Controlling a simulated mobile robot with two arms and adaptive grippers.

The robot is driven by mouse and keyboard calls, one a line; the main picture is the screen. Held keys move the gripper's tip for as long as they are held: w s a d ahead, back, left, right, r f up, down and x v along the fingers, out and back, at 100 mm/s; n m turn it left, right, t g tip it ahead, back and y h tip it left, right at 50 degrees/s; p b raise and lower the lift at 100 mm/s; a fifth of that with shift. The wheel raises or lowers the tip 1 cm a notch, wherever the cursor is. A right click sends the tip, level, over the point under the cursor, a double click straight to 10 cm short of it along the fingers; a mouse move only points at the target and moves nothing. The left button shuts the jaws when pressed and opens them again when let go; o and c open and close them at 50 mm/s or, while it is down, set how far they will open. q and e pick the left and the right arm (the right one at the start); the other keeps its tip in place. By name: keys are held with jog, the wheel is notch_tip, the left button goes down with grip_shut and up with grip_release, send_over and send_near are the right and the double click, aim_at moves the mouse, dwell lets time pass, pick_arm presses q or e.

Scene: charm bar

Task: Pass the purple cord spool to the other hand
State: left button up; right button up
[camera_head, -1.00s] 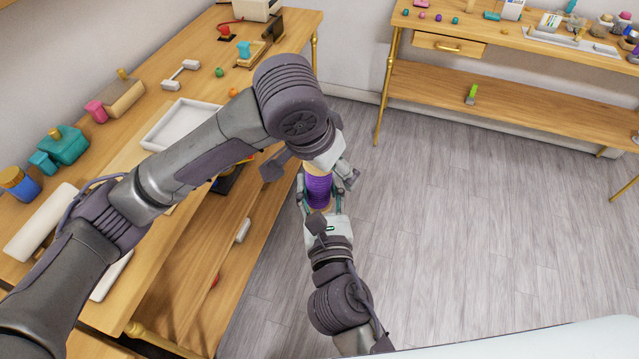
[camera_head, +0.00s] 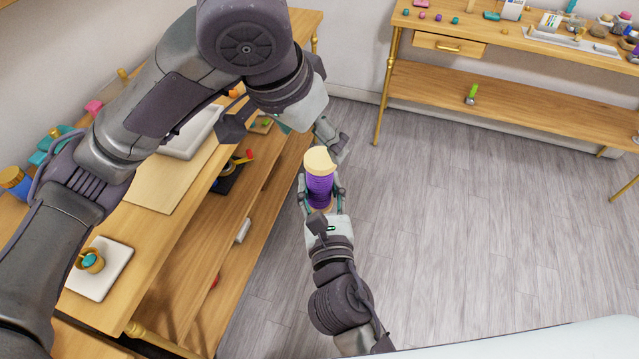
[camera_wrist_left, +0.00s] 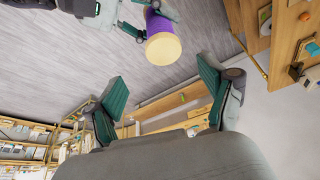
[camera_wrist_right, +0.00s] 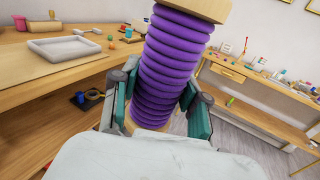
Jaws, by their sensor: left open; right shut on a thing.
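The purple cord spool (camera_head: 320,186) has pale wooden ends and stands over the floor in the head view. My right gripper (camera_head: 320,205) is shut around its lower part. In the right wrist view the spool (camera_wrist_right: 168,65) rises, slightly tilted, between the two green-padded fingers (camera_wrist_right: 160,110). My left gripper (camera_head: 312,140) is above and beside the spool, apart from it. In the left wrist view its green-padded fingers (camera_wrist_left: 165,100) are spread with nothing between them, and the spool (camera_wrist_left: 162,40) is beyond them near the top.
A wooden workbench (camera_head: 150,265) with a lower shelf runs along the left. Another wooden table (camera_head: 500,95) stands at the back right. The grey floor (camera_head: 470,240) between is clear.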

pick_arm(q)
jog(key=w+d+f+n+h, duration=0.1)
jog(key=w+f+n+h, duration=0.4)
jog(key=w+f, duration=1.05)
jog(key=s+a+f+n+t+y, duration=0.15)
jog(key=a+f, duration=0.35)
jog(key=f, duration=0.8)
jog(key=a+f+n+y, duration=0.2)
jog(key=a+f, duration=0.2)
jog(key=f, duration=1)
jog(key=s+a+f+g+y, duration=0.1)
jog(key=s+a+f, duration=0.5)
jog(key=s+f, duration=0.45)
jog(key=s+a+f+g+y, duration=0.15)
jog(key=s+a+f, duration=0.35)
jog(key=s+f, duration=0.5)
jog(key=s+a+f, duration=0.2)
jog(key=s+f, duration=0.1)
jog(key=s, duration=0.6)
jog(key=s+a+f+m+y, duration=0.1)
jog(key=s+f, duration=0.3)
jog(key=s, duration=0.5)
jog(key=s+a+f+m+g+y, duration=0.1)
jog(key=s+a+f, duration=0.2)
jog(key=s, duration=0.7)
jog(key=shift+a+f, duration=0.2)
jog(key=shift+a, duration=0.15)
